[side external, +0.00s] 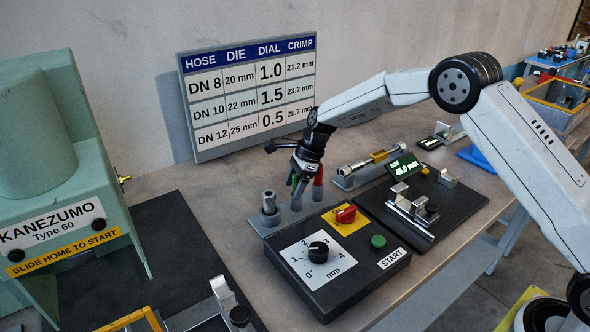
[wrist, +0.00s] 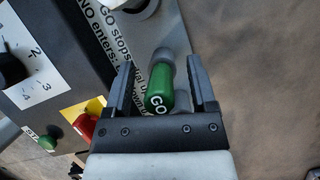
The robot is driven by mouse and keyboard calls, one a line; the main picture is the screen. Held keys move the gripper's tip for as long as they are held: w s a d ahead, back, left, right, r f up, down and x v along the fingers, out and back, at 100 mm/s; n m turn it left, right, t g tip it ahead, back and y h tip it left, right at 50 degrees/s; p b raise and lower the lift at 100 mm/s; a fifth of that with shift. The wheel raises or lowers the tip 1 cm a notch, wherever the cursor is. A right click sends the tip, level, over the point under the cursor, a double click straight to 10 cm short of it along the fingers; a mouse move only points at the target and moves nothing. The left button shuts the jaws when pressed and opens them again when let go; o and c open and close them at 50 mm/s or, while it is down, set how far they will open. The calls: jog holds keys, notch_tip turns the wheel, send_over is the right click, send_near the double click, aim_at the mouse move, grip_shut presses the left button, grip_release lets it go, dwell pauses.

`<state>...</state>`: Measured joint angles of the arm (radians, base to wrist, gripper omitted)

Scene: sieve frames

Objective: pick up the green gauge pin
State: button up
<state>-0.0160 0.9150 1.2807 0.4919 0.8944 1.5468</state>
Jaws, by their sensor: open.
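The green gauge pin (wrist: 160,88), lettered GO, shows in the wrist view between the two jaws of my gripper (wrist: 161,70). The jaws are open, with a gap visible on both sides of the pin. In the side external view my gripper (side external: 304,178) is low over a grey holder (side external: 291,217) at the back of the black control box. A small part of the green pin (side external: 292,180) shows beside the jaws there; the rest is hidden. A red pin (side external: 318,180) stands just to the right of it.
A metal cylinder (side external: 269,203) stands left in the holder. The control box has a dial (side external: 318,251), a red knob (side external: 346,213) and a green button (side external: 378,241). A black plate with metal fittings (side external: 410,208) lies to the right. The hose chart (side external: 248,90) stands behind.

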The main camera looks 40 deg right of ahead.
grip_shut()
dwell(0.3)
jog(key=shift+r, duration=0.1)
jog(key=shift+r, duration=5)
jog(key=a+r, duration=0.4)
jog(key=a, duration=0.4)
jog(key=shift+r, duration=0.2)
